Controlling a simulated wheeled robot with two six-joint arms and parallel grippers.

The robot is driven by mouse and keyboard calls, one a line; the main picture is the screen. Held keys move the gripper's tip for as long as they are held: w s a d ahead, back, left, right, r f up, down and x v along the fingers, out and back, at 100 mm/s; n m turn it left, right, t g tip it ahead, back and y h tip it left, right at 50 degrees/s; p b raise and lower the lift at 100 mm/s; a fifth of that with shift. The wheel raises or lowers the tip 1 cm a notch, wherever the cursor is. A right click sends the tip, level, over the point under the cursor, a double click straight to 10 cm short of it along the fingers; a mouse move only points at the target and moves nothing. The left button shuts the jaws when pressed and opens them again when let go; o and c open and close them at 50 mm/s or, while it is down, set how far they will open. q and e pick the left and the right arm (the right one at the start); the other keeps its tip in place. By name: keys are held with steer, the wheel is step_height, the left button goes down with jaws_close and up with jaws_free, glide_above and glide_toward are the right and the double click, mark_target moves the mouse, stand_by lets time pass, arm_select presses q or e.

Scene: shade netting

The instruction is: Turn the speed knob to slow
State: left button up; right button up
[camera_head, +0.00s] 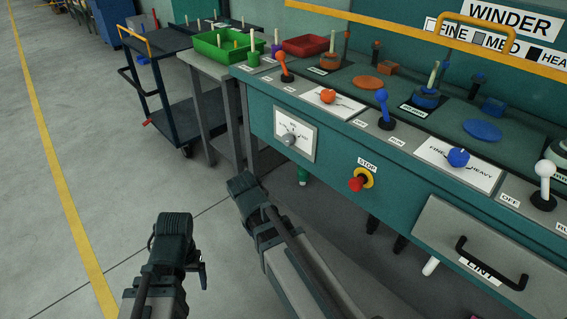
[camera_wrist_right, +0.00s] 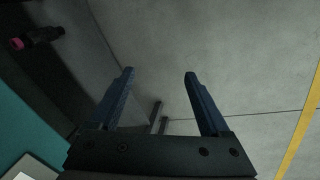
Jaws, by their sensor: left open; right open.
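The speed knob (camera_head: 289,139) is a small grey round knob on a white plate (camera_head: 296,128) on the teal front of the winder. The plate's markings are too small to read, so the knob's setting is unclear. My right gripper (camera_head: 243,185) is below and left of the knob in the head view, apart from it.
A red stop button (camera_head: 357,183) on a yellow ring sits right of the knob. A drawer (camera_head: 450,235) with a black handle is farther right. Levers, including an orange one (camera_head: 285,68), stand on the console above. A dark cart (camera_head: 165,90) stands left; the floor there is free.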

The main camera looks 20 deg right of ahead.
steer(key=w+d+f+m+h+b, duration=0.2)
steer(key=w+d+f+h+b, duration=0.1)
steer(key=w+d+f+b, duration=0.15)
steer(key=w+d+r+m+t+h, duration=0.2)
steer(key=w+r+m+h, duration=0.1)
steer(key=w+h, duration=0.1)
arm_select(q)
step_height(320, 180, down, 8)
steer(key=b, duration=0.1)
arm_select(e)
steer(key=w+a+r+m+t+h, duration=0.1)
steer(key=w+a+r+m+h, duration=0.1)
steer(key=r, duration=0.5)
steer(key=w+a+r+m+t+h, duration=0.2)
steer(key=w+r+h, duration=0.3)
steer(key=r, duration=0.3)
steer(key=shift+w+a+m, duration=0.25)
steer(key=shift+w+m, duration=0.1)
steer(key=shift+m, duration=0.25)
arm_select(q)
steer(key=shift+d, duration=0.1)
arm_select(e)
steer(key=shift+d, duration=0.1)
